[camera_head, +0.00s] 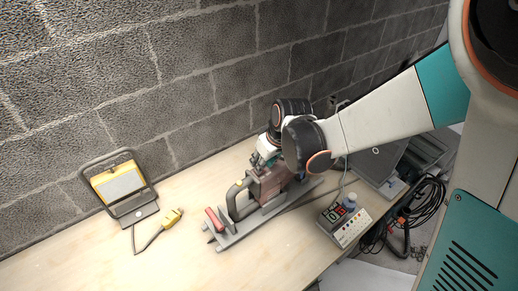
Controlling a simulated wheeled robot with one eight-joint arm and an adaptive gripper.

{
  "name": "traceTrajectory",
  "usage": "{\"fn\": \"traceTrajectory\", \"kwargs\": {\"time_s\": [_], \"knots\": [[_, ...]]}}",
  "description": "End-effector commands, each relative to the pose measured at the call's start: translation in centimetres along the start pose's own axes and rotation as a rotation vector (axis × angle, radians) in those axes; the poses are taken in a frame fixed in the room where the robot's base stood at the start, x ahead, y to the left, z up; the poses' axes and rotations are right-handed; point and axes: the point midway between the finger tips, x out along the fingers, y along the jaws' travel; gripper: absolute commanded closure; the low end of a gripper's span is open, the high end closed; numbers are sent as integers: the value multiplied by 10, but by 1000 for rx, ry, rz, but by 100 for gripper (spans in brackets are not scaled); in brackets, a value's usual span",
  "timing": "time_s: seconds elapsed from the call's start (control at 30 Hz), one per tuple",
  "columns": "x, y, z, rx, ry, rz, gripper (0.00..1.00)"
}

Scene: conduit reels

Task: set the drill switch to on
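The tool I take for the drill (266,189) is dark red-brown and lies on the wooden bench, with a grey curved handle and a long grey base. Its switch is too small or hidden to make out, so I cannot tell its setting. My arm reaches in from the upper right, and its dark wrist hangs over the far end of the tool. My gripper (266,155) seems to be the small pale and teal part beside the wrist, close to the tool's top. The wrist partly hides it, so its fingers and any contact are unclear.
A yellow work lamp (118,184) stands at the left, with a yellow plug (173,216) on a cord. A block wall (190,75) runs behind. The front-left bench is clear.

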Motion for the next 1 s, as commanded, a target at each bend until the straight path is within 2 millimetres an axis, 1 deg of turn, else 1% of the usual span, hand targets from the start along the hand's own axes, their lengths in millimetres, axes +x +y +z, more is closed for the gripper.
{"fn": "traceTrajectory", "kwargs": {"time_s": [0.03, 0.2, 0.33, 0.57, 0.6, 0.67, 0.7, 0.9, 1.0], "knots": [[8, 0, 0, 0, 0, 0, 73], [20, 0, 0, 0, 0, 0, 73], [24, 0, 0, 1, 0, 0, 73], [24, 0, 0, 1, 0, 0, 73], [24, 0, 0, 1, 0, 0, 82], [24, 0, 0, 1, 0, 0, 96], [23, 0, 0, 1, 0, 0, 100], [23, 0, 0, 0, 0, 0, 100], [24, -7, 0, -1, 0, -1, 100]]}}
